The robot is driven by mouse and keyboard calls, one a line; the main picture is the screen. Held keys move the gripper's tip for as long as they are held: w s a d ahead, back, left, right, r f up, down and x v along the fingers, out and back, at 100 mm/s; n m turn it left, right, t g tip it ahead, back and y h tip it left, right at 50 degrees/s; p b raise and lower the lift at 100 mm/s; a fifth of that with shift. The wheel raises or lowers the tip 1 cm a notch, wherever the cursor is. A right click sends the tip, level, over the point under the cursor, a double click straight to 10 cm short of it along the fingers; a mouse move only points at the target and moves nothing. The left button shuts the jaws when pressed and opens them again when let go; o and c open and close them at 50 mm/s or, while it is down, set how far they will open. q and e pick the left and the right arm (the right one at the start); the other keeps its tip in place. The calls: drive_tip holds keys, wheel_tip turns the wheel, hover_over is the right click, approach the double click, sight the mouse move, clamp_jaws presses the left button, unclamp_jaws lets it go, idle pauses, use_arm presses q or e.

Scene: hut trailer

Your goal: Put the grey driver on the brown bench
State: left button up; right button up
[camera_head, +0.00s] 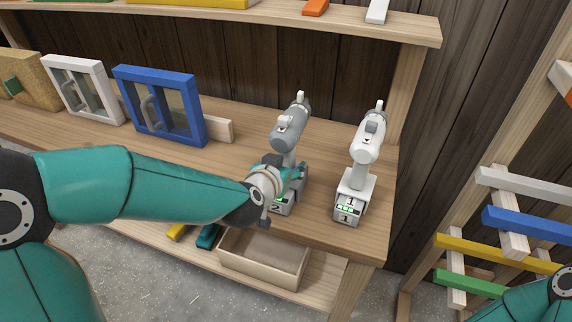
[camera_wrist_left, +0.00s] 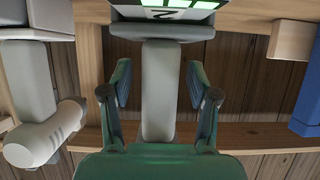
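The grey driver (camera_head: 289,128) stands upright on a light-brown wooden bench (camera_head: 240,165), its base marked 2. My left gripper (camera_head: 286,176) reaches its handle from the front left and partly hides the lower body. In the left wrist view, the grey handle (camera_wrist_left: 158,95) lies between the two green fingers of my left gripper (camera_wrist_left: 159,84). A gap shows on each side, so the gripper is open and around the handle. My right gripper is out of view; only part of a teal arm shows at the lower right. No other brown bench can be told apart.
A white driver (camera_head: 368,148), base marked 1, stands close on the right, near the bench's right end. Blue (camera_head: 166,128) and white (camera_head: 60,84) framed panels stand on the left. A shelf (camera_head: 340,22) runs above. An open box (camera_head: 262,277) sits below.

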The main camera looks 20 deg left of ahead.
use_arm(q)
drive_tip(key=p+v, duration=0.2)
drive_tip(key=v, duration=1)
idle(0.4)
